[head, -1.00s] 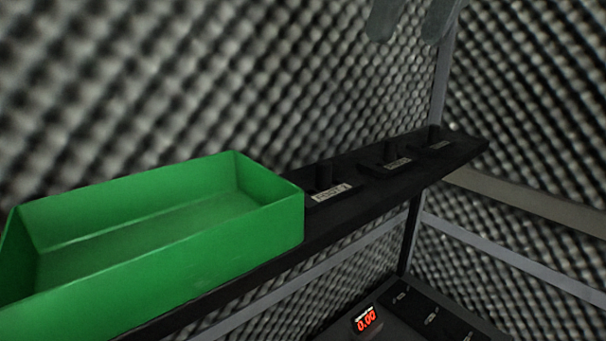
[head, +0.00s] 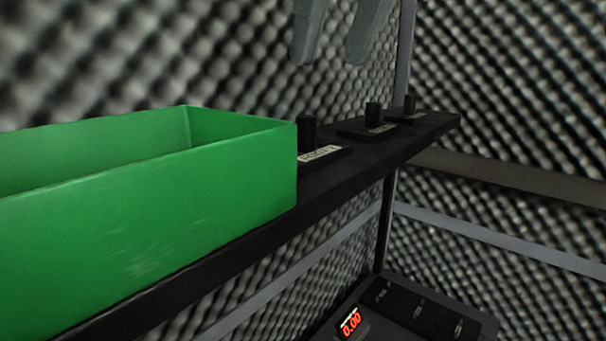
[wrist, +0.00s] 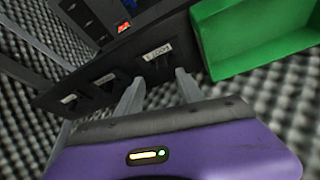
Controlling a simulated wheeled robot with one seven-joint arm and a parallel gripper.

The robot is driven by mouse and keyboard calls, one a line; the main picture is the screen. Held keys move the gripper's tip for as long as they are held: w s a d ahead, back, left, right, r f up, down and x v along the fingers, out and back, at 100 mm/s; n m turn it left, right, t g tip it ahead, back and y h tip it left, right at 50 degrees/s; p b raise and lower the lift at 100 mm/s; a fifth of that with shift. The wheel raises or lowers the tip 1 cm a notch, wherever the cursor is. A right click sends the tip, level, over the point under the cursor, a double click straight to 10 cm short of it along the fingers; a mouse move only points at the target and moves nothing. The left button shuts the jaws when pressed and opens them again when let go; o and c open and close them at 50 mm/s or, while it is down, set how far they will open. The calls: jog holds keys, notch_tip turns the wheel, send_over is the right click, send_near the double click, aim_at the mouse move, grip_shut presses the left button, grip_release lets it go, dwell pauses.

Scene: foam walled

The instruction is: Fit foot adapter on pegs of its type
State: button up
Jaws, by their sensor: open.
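Three black pegs on labelled plates stand in a row on a dark shelf (head: 350,165). The near peg (head: 307,132) is next to the green bin; its white label seems to read FOOT, with the rest unclear. The middle peg (head: 373,115) and far peg (head: 409,104) have labels too small to read. My gripper (head: 335,58) is open and empty above the shelf, apart from the pegs. In the wrist view its fingers (wrist: 158,85) point toward the near plate (wrist: 157,58). I cannot make out a foot adapter in either view.
A green open bin (head: 230,185) sits on the shelf left of the pegs; the visible part of its inside looks empty. Below is a dark unit with a red 0.00 display (head: 351,323) and a labelled panel (head: 425,312). Foam walls and grey rails (head: 500,240) surround the shelf.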

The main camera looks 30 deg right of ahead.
aim_at(310, 117)
jog(key=shift+a+x, duration=0.1)
jog(key=shift+x, duration=2)
jog(key=shift+a+x, duration=0.15)
jog(key=shift+x, duration=1.9)
grip_shut()
